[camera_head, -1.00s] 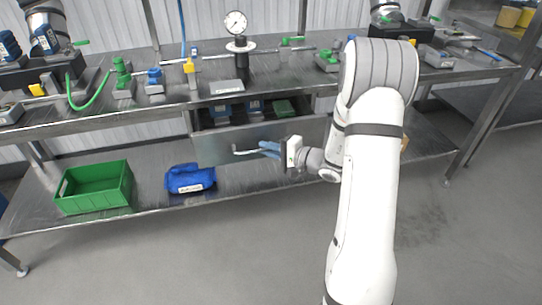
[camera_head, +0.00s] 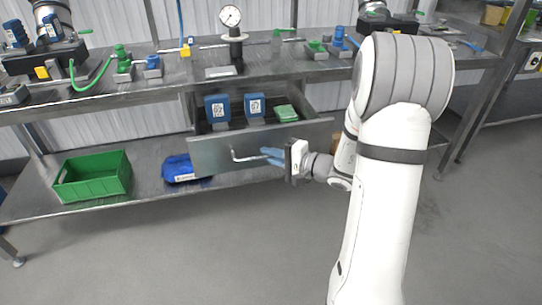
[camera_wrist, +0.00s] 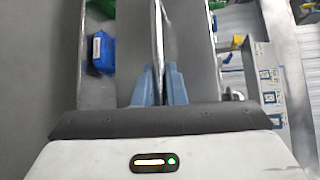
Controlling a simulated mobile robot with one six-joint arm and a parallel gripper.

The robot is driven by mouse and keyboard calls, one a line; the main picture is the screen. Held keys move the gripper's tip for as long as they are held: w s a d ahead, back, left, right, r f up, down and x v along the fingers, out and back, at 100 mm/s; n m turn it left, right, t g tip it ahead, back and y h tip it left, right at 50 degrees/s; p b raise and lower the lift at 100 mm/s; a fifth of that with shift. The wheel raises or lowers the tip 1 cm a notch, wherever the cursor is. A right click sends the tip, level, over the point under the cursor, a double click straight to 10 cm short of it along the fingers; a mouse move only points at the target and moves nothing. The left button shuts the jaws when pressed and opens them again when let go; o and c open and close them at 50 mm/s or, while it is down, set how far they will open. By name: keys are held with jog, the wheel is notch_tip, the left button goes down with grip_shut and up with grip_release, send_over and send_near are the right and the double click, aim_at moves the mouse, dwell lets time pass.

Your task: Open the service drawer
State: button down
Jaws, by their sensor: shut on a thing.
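The service drawer (camera_head: 211,155) hangs under the workbench and stands pulled well out, its inside showing from above. In it stand two blue boxes (camera_head: 217,108) with white labels and a green item (camera_head: 286,113). A silver bar handle (camera_head: 237,157) runs along the drawer front. My gripper (camera_head: 268,155) is shut on the handle, near its right part in the head view. In the wrist view the blue fingers (camera_wrist: 159,84) close on the handle bar (camera_wrist: 158,35). The gripped stretch of the handle is hidden by the fingers.
A green crate (camera_head: 93,184) and a blue bag (camera_head: 180,168) rest on the lower shelf (camera_head: 140,200) to the left. The bench top (camera_head: 190,70) carries a pressure gauge (camera_head: 230,16) and several fittings. Open floor (camera_head: 220,250) lies in front.

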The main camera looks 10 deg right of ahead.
jog(key=shift+a, duration=0.1)
jog(key=c, duration=1.5)
grip_release()
jog(key=v, duration=0.8)
jog(key=shift+p, duration=0.4)
jog(key=s+a+r+n+g+h+p, duration=0.2)
jog(key=s+a+r+n+g+p, duration=0.5)
jog(key=s+a+r+g+p, duration=0.45)
jog(key=s+d+r+n+t+h+p, duration=0.1)
jog(key=s+d+r+h+p, duration=0.1)
jog(key=s+r+h+p, duration=0.2)
jog(key=s+d+r+n+t+h+p, duration=0.1)
jog(key=s+d+r+n+h+p, duration=0.1)
jog(key=r, duration=0.7)
jog(key=s+d+h+p, duration=0.1)
jog(key=s+h+p, duration=0.1)
jog(key=h+p, duration=0.1)
jog(key=shift+r+t+h, duration=0.35)
jog(key=shift+h, duration=0.05)
